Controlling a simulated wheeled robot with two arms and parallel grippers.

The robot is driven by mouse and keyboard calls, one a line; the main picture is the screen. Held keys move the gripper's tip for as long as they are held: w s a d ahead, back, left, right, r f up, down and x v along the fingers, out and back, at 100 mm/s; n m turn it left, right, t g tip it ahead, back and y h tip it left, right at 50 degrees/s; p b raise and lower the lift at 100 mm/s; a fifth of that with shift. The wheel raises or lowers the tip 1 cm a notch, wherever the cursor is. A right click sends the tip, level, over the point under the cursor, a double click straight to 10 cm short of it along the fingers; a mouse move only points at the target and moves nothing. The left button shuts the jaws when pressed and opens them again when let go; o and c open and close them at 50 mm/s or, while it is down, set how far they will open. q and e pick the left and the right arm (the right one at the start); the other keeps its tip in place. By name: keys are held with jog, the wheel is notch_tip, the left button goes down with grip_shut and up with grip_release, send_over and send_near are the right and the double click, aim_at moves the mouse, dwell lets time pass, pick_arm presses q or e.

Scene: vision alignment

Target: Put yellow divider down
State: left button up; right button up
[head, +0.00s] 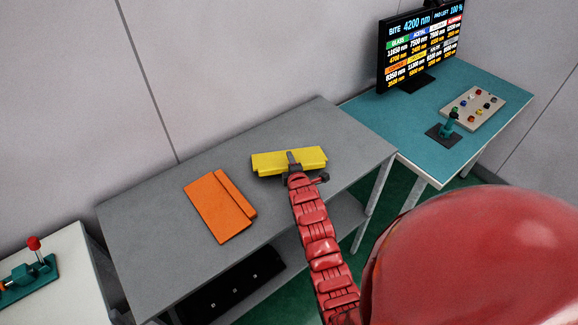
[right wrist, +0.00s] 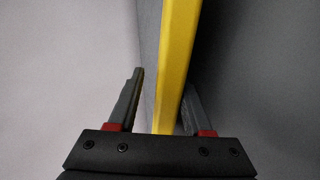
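The yellow divider (head: 270,163) is at the back right of the grey table (head: 160,240), seemingly resting on its top. My right gripper (head: 292,162) is at its near side, the red arm reaching up from below. In the right wrist view, the yellow divider (right wrist: 176,60) runs edge-on between the two fingers of my right gripper (right wrist: 163,90). A gap shows between the left finger and the divider; the right finger is close to it, contact unclear. My left gripper is not in view.
An orange divider (head: 217,209) lies on the grey table, left of the yellow one. A teal table (head: 405,120) at the right holds a monitor (head: 418,45), a joystick (head: 446,128) and a button panel (head: 474,108). A white table (head: 65,285) with a red-knobbed lever (head: 38,250) stands at the left.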

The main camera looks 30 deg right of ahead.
jog(key=p+v, duration=0.1)
jog(key=v, duration=0.7)
dwell(0.4)
notch_tip(320, 180, up, 7)
jog(key=s+a+p, duration=0.1)
jog(key=s+p, duration=0.1)
jog(key=p, duration=0.2)
jog(key=shift+s, duration=0.3)
jog(key=shift+a, duration=0.1)
